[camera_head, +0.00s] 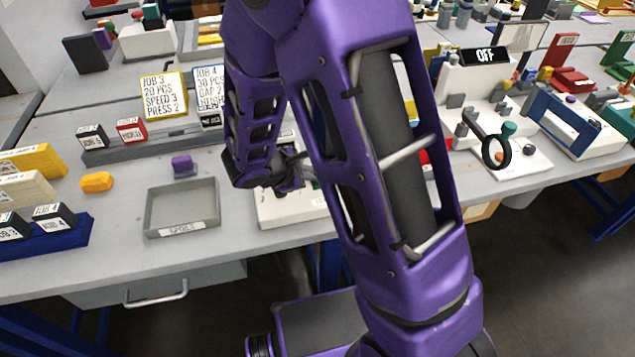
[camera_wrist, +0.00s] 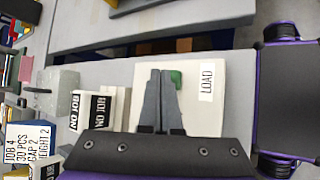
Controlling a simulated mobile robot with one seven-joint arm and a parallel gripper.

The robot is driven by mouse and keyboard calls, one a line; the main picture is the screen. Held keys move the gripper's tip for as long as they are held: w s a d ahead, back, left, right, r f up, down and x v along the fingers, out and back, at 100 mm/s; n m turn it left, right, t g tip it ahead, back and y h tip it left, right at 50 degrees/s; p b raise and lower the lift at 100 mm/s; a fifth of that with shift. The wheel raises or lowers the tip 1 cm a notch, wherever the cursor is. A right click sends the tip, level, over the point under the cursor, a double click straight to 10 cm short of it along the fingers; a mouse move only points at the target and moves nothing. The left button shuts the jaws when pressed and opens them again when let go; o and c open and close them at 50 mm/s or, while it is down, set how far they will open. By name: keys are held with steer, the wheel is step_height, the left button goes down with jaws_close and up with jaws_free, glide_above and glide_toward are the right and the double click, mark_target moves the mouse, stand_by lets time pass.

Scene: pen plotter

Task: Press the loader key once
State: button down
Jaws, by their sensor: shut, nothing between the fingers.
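The loader key looks like the small green key (camera_wrist: 177,82) on a cream panel (camera_wrist: 205,120) with a "LOAD" label (camera_wrist: 207,82) to its right in the wrist view. My gripper (camera_wrist: 160,74) is shut and empty over this panel. Its fingertips are just left of the green key and hide part of it; I cannot tell whether they touch it. In the head view the pale panel (camera_head: 283,211) shows partly behind my arm, at the bench's front.
A grey tray (camera_head: 150,233) and a purple block (camera_head: 182,166) are left of the panel. A machine with an "OFF" display (camera_head: 485,56) stands at right. A drawer (camera_head: 150,284) is under the bench.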

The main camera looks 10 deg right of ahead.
mark_target(313, 183)
steer(key=shift+f+b, duration=0.45)
steer(key=shift+b, duration=0.2)
stand_by(0.7)
stand_by(0.3)
steer(key=shift+r+p, duration=0.55)
steer(key=shift+r, duration=0.35)
steer(key=shift+r, duration=0.1)
steer(key=shift+r+p, duration=1.75)
steer(key=shift+r, duration=0.75)
steer(key=shift+f, duration=0.1)
